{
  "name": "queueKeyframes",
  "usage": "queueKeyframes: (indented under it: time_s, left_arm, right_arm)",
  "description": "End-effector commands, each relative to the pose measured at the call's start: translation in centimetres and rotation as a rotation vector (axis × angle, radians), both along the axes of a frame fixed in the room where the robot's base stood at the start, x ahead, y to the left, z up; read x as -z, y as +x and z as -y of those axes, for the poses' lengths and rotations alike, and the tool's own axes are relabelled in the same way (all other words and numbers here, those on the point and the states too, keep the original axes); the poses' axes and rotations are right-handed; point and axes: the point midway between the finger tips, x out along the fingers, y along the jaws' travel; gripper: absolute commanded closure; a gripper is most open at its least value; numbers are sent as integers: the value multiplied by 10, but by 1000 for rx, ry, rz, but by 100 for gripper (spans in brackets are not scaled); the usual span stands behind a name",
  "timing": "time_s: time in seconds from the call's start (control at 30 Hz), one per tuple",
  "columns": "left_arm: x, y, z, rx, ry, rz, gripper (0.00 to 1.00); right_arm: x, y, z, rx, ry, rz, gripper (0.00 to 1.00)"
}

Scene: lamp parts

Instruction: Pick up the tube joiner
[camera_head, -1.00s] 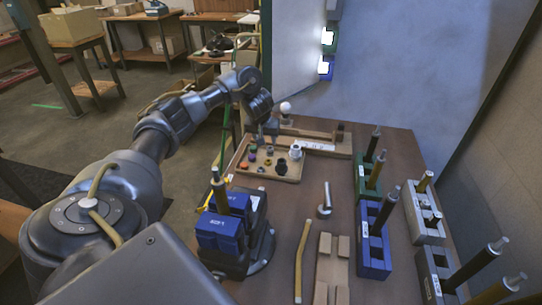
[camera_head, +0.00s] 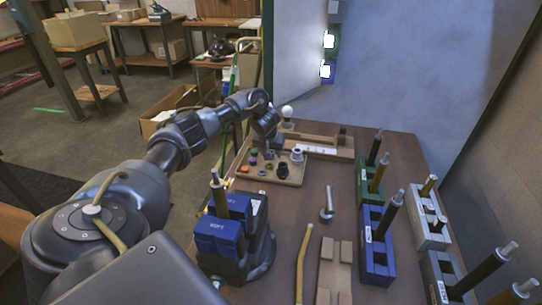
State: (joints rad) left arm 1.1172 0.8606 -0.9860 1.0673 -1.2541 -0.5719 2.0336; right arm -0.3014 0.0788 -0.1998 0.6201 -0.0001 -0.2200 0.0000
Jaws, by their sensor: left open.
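A shallow wooden tray (camera_head: 287,181) holds several small parts: orange, purple and green ones, metal rings, a grey-white part (camera_head: 297,156) and a black part (camera_head: 283,170). Which of these is the tube joiner is too small to tell. My left gripper (camera_head: 271,152) points down over the back of the tray, close above the small parts. It is open; its fingertips are small and partly blend with the parts behind. It hides some of the back of the tray. My right gripper is not in view.
A wooden holder (camera_head: 327,150) and white bulb (camera_head: 287,111) stand behind the tray. Blue blocks (camera_head: 220,238) on a dark base stand in front. A bent metal piece (camera_head: 327,208), a yellow tube (camera_head: 303,262) and blue, green and grey tube holders (camera_head: 375,262) occupy the table's right part.

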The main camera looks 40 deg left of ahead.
Motion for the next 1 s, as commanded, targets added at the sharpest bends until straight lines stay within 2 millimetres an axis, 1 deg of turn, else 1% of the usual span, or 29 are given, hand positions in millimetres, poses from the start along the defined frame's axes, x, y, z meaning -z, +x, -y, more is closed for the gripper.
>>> queueKeyframes:
  time_s: [0.03, 0.07, 0.37, 0.63, 0.77, 0.87, 0.93, 0.97, 1.0]
  left_arm:
    - [0, 0, 0, 0, 0, 0, 55]
    - [0, 0, 0, 0, 0, 0, 59]
    - [0, 0, 0, -1, 0, 0, 98]
    - [-1, 0, 0, -1, -1, 2, 99]
    - [-8, 1, 0, -1, -1, 3, 99]
    - [-19, 1, 0, -2, -2, 5, 99]
    - [-30, 1, 0, 0, -1, 5, 99]
    - [-35, 0, -1, 0, -1, 5, 99]
    - [-42, -8, -3, 0, -1, 4, 99]
  right_arm:
    - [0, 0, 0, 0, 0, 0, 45]
    - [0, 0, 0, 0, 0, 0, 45]
    - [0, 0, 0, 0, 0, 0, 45]
    - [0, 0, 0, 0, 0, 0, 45]
    - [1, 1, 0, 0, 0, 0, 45]
    - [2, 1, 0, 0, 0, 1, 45]
    - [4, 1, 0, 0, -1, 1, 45]
    - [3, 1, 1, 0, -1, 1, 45]
    - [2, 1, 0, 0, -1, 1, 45]
